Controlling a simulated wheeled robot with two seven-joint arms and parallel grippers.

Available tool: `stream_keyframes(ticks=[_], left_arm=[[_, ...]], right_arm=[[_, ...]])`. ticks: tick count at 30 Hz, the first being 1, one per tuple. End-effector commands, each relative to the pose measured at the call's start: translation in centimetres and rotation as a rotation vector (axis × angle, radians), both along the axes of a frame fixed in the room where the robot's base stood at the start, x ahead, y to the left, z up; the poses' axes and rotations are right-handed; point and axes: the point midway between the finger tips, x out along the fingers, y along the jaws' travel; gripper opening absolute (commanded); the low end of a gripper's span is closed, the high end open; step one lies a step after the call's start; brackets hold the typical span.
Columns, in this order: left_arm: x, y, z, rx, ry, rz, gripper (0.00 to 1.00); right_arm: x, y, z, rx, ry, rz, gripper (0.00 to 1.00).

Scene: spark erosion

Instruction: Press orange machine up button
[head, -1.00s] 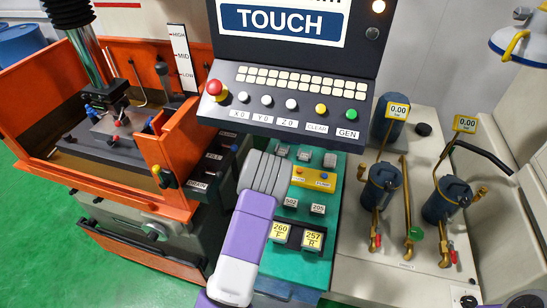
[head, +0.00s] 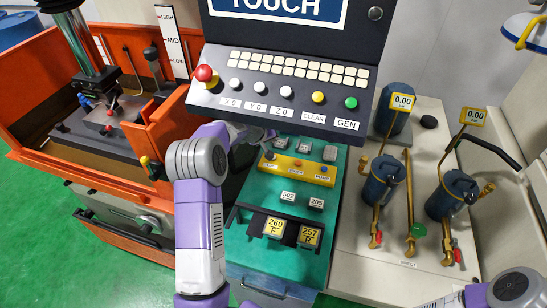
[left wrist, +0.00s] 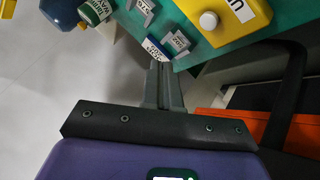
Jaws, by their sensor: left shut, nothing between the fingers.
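The yellow button box (head: 292,172) sits on the green panel below the console, with a pale button at its left end (head: 270,155), an orange one in the middle and a blue one at the right. The left button's label appears to read UP. In the left wrist view the yellow box (left wrist: 240,22) is at the upper right, with a white button (left wrist: 208,20) beside a partly cut label starting with U. My left gripper (left wrist: 160,70) is shut and empty, its tips below and left of that button and apart from it. My right gripper is out of view.
The orange machine (head: 135,178) stands at the left. The console (head: 280,110) with a red knob and a row of buttons overhangs the green panel (head: 255,250). Tags 502 and 205 and yellow tags 260 and 257 are below the box. Blue canisters (head: 382,185) stand at the right.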

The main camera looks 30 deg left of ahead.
Motion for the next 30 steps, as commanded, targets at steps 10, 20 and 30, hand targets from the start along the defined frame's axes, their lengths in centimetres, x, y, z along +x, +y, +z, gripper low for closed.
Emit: stream_keyframes(ticks=[10,20,30], left_arm=[[0.4,0.7,0.2,0.012,-0.030,0.012,0.00],[0.3,0.4,-5.1,0.010,-0.023,0.009,0.00],[0.3,0.5,-7.5,0.011,-0.023,0.008,0.00]], right_arm=[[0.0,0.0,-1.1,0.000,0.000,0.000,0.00],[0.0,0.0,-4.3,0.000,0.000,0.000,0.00],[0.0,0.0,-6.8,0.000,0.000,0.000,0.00]])
